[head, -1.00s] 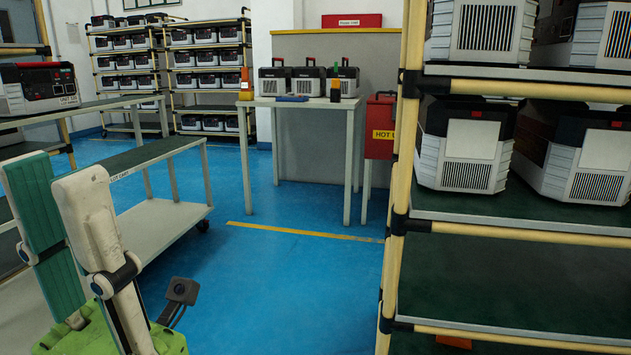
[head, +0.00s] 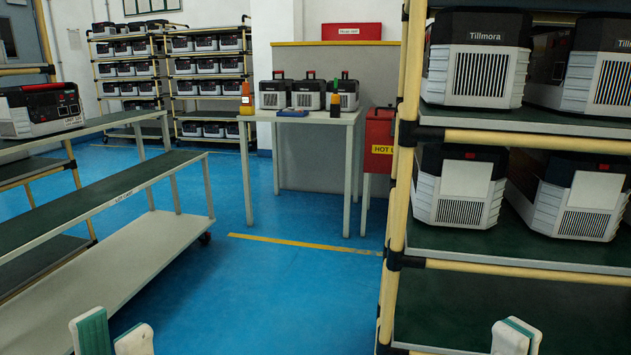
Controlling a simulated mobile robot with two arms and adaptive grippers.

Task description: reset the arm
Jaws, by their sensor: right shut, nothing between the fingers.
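My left gripper (head: 112,337) shows only by its fingertips at the bottom left edge. They are white with green pads, stand a little apart and hold nothing visible. My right gripper (head: 516,336) shows only by its fingertips at the bottom edge, right of the middle, in front of the near rack. They are together and empty. The gripper bodies and both arms are below the picture.
A rack (head: 398,200) of Tillmora units fills the right. A white table (head: 300,116) stands ahead. Blue floor (head: 270,295) between is clear.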

